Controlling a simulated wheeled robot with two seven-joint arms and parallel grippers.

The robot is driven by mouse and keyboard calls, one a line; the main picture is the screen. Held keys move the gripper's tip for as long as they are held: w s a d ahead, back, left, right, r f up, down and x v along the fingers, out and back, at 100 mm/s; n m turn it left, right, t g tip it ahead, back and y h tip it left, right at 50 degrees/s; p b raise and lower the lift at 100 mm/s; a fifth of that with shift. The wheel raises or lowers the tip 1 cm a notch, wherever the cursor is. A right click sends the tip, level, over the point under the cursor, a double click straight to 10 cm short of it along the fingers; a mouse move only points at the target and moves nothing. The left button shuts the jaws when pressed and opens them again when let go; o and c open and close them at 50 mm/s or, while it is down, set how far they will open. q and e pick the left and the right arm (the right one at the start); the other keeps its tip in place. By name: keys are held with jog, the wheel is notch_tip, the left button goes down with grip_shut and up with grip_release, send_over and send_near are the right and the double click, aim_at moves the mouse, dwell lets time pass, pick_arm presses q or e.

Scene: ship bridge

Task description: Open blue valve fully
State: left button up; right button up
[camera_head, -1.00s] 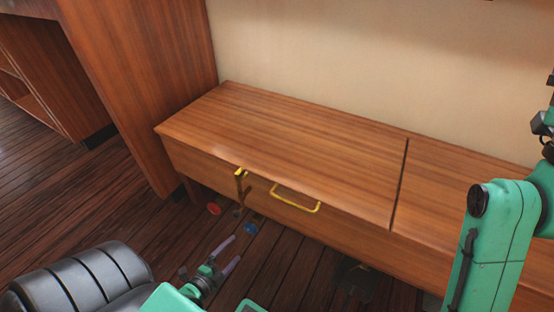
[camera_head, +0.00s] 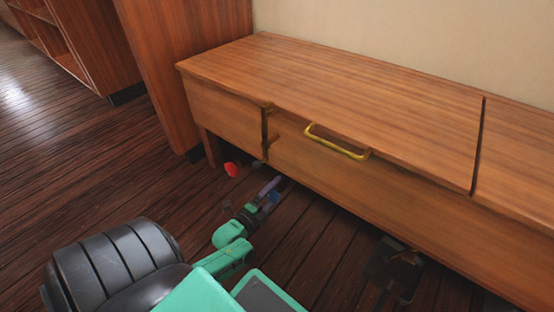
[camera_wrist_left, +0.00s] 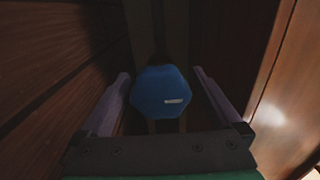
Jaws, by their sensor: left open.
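The blue valve (camera_wrist_left: 160,92) has a blue, many-sided knob with a small pale mark on its face. It sits in the middle of the left wrist view, between the two purple fingers of my left gripper (camera_wrist_left: 162,88). The fingers are open, one on each side of the knob, with gaps visible. In the head view my left gripper (camera_head: 271,188) reaches low under the front edge of the bench. The blue valve (camera_head: 275,197) shows there only as a small patch beside the fingers, mostly hidden. My right gripper is not in view.
A red valve (camera_head: 232,169) is left of my left gripper, under the bench. The wooden bench (camera_head: 330,85) overhangs the valves, with a yellow handle (camera_head: 335,142) on its front. A dark object (camera_head: 395,268) lies low at the right. The floor at left is open.

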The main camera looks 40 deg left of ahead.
pick_arm(q)
jog(key=shift+w, duration=0.65)
jog(key=c, duration=1.3)
